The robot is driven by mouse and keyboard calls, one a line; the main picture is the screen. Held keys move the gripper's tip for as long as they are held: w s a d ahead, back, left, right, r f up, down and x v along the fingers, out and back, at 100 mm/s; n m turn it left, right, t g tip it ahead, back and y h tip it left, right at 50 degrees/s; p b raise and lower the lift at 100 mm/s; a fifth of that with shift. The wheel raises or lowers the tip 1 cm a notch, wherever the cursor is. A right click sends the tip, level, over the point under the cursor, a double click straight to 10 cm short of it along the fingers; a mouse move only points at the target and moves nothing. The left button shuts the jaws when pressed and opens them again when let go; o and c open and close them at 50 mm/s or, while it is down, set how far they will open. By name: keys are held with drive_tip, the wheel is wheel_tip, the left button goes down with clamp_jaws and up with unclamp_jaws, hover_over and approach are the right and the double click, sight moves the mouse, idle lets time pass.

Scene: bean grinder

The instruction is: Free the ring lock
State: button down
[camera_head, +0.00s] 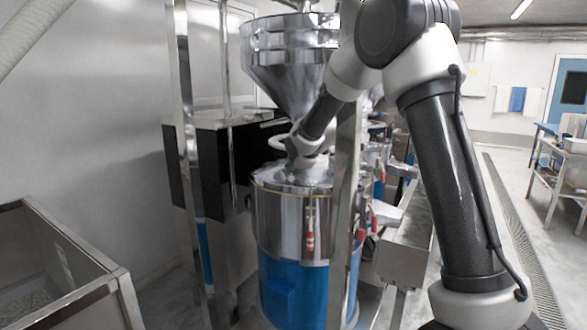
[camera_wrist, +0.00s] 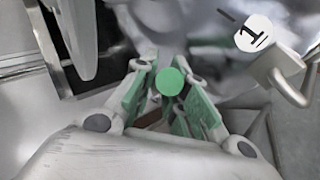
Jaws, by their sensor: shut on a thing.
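The grinder's steel drum (camera_head: 290,220) stands at the centre of the head view, with a blue lower body (camera_head: 300,292). My gripper (camera_head: 303,158) is at the drum's top, below the steel hopper (camera_head: 290,65), and its fingers are hard to make out there. In the wrist view, my gripper (camera_wrist: 168,105) has green-padded fingers on both sides of a round green end (camera_wrist: 169,81). It is shut on that piece; I cannot tell for sure whether it belongs to the ring lock. Most of the piece is hidden behind its round face.
Red-handled latches (camera_head: 310,236) hang on the drum's side. A steel post (camera_head: 344,220) stands close in front of it. A steel bin (camera_head: 70,265) is at the left. The wrist view shows a round tag marked 1 (camera_wrist: 253,33) beside a metal bracket (camera_wrist: 285,72).

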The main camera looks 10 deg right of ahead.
idle(0.4)
drive_tip(key=c, duration=1.4)
unclamp_jaws()
drive_tip(key=shift+c, duration=0.2)
